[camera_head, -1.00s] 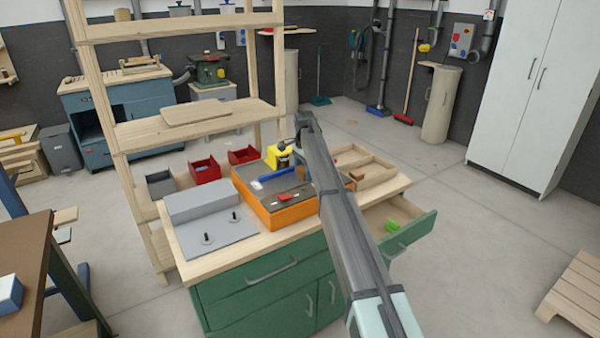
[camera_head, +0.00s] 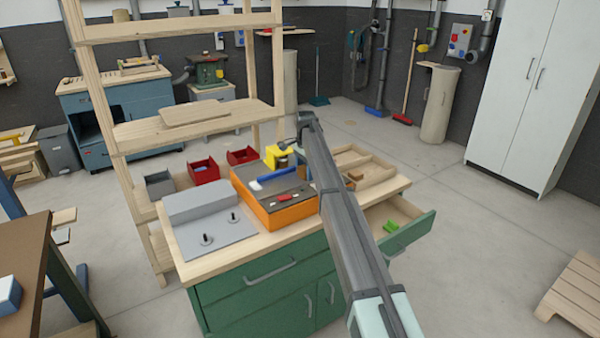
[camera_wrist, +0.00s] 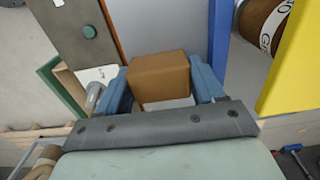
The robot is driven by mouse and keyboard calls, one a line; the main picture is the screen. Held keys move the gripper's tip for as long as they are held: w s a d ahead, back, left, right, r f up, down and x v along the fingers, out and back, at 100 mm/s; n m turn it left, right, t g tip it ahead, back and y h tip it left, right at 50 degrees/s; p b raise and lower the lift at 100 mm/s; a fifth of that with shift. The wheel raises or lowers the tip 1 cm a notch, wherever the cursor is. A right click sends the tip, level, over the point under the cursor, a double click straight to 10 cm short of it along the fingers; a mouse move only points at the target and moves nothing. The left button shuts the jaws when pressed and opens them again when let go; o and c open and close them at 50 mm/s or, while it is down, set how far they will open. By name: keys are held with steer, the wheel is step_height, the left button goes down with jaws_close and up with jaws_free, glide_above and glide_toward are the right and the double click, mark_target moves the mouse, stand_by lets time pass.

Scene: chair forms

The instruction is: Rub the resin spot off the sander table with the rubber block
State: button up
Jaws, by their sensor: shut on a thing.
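In the wrist view, my gripper (camera_wrist: 163,90) is shut on a brown block (camera_wrist: 160,72), held between its two blue fingers. The block fits the rubber block. In the head view my arm hides the gripper and the block. An orange box with a dark top (camera_head: 283,213) stands on the workbench, with a blue bar (camera_head: 277,174) and a small red piece (camera_head: 286,197) on top. I cannot tell for certain whether it is the sander. I cannot make out a resin spot. Whether the block touches a surface is unclear.
A grey plate with two pegs (camera_head: 222,241) lies left of the orange box. Red bins (camera_head: 204,171) and a yellow object (camera_head: 277,154) stand behind. A wooden tray (camera_head: 375,168) is at right, above an open green drawer (camera_head: 414,236). Shelf posts (camera_head: 105,120) rise at left.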

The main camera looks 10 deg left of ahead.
mark_target(297, 180)
steer(key=shift+s+a, duration=1.35)
steer(key=shift+s, duration=0.1)
step_height(297, 180, up, 8)
steer(key=shift+r, duration=0.1)
